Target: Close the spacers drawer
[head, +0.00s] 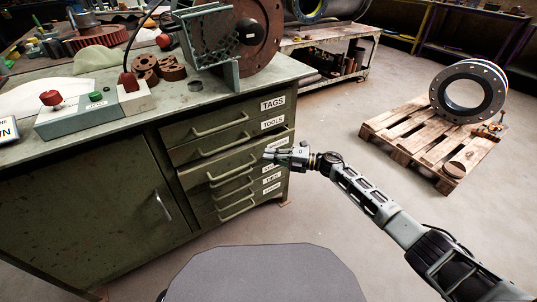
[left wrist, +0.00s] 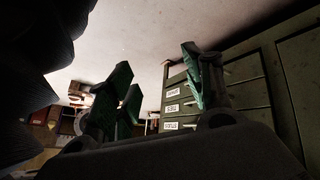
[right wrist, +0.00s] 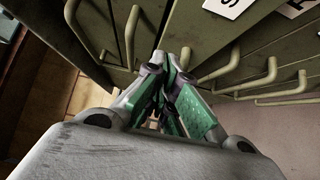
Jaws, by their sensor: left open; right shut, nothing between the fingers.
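The spacers drawer appears to be the third drawer (head: 240,158) down in the green cabinet. It stands out a little from the fronts around it, and its label is mostly hidden behind my right gripper. My right gripper (head: 268,155) is shut and empty at the right part of this drawer front. In the right wrist view its closed fingers (right wrist: 168,75) are close to the drawer fronts and handles; I cannot tell if they touch. My left gripper (left wrist: 160,90) is open and empty, with drawer fronts behind it in the left wrist view. It is not visible in the head view.
Drawers labelled TAGS (head: 225,122) and TOOLS (head: 225,141) are above, and several narrower drawers below. A cupboard door (head: 110,200) is at the left. The worktop holds a control box (head: 95,112). A pallet (head: 415,145) stands right; the floor between is clear.

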